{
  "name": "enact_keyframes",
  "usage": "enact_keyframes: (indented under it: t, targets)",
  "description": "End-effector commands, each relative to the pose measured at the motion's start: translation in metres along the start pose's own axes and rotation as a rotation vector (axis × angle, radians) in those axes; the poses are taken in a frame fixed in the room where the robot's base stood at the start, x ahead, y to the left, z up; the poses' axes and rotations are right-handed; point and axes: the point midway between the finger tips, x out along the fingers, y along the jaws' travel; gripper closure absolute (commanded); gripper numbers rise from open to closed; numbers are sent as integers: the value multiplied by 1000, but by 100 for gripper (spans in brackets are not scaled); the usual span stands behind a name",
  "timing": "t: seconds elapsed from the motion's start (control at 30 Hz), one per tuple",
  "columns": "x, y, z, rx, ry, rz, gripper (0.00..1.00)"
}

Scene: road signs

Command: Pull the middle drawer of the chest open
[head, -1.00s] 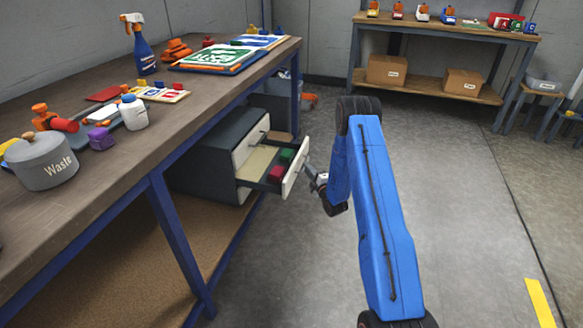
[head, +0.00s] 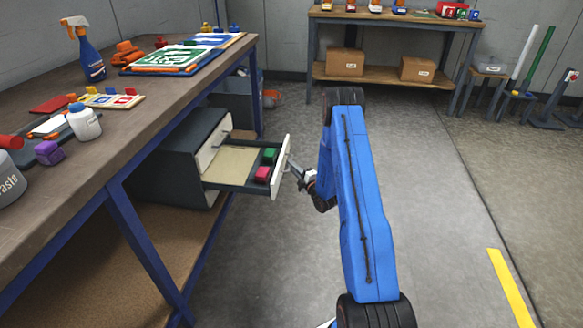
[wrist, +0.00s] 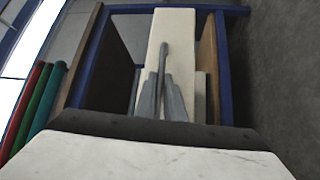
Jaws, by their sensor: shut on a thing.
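The dark grey chest (head: 172,160) with pale drawer fronts stands on the shelf under the workbench. Its middle drawer (head: 228,168) is pulled well out, with a green block (head: 269,156) and a red block (head: 262,173) inside near the front. My gripper (head: 296,172) is at the outer face of the white drawer front (head: 281,167). In the wrist view my gripper (wrist: 161,100) is shut on the drawer's grey handle (wrist: 163,60), against the white front (wrist: 178,25). The handle is mostly hidden in the head view.
The wooden workbench (head: 110,130) with blue legs stands over the chest, loaded with signs, a spray bottle (head: 84,48) and small parts. A shelf table with cardboard boxes (head: 346,61) is at the back. Grey floor (head: 430,180) is clear to the right.

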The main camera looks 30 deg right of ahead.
Motion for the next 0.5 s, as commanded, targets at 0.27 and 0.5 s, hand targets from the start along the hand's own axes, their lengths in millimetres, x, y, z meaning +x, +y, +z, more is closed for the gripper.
enact_keyframes:
  t: [0.27,0.5]
  targets:
    - [0,-1,0,0,0,-1,72]
    - [-4,0,1,0,-1,-1,72]
